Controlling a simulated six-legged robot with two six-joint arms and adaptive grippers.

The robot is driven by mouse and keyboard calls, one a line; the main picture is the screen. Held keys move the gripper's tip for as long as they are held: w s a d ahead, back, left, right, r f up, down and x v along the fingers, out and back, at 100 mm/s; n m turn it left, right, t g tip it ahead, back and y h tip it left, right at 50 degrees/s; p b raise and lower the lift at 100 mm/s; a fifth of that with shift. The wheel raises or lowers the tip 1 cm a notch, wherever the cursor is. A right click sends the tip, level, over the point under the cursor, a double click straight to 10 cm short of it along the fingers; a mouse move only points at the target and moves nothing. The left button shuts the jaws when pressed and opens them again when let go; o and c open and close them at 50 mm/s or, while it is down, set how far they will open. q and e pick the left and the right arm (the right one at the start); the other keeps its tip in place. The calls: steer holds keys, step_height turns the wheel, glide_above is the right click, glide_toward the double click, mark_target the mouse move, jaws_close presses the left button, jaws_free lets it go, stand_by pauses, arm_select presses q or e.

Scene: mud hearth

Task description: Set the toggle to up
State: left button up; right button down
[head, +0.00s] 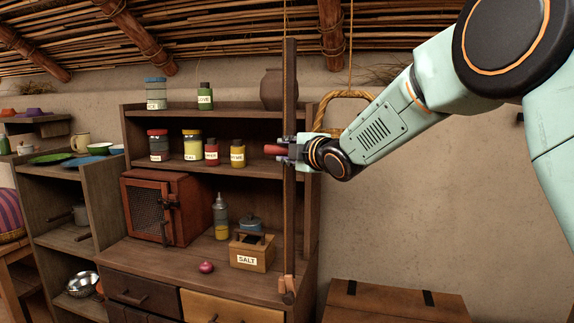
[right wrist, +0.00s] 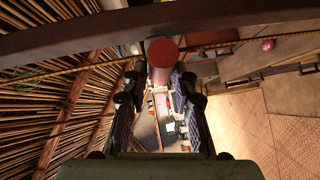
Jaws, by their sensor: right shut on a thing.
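A dark vertical wooden bar (head: 290,90) stands in front of the right end of the shelf in the head view. A short red handle (head: 273,149) sticks out to the left at about its middle; I take it for the toggle. In the right wrist view the red round handle end (right wrist: 162,52) sits between the fingertips. My right gripper (head: 285,151) is shut on this red handle; its fingers hide where the handle meets the bar. The handle looks about level; I cannot tell its exact setting. My left gripper is out of view.
Behind the bar is a wooden shelf (head: 262,114) with labelled jars, a salt box (head: 252,251) and a red onion (head: 206,267). A wicker basket (head: 340,97) hangs close behind my right arm. A wooden chest (head: 395,303) stands lower right. The wall at right is bare.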

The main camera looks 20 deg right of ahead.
step_height(320, 180, up, 12)
steer(key=p, duration=0.6)
steer(key=shift+p, duration=0.4)
steer(key=c, duration=1.4)
jaws_free()
steer(key=shift+c, duration=0.2)
steer(key=o, duration=0.3)
steer(key=shift+w+a+f, duration=0.1)
steer(key=shift+v, duration=6)
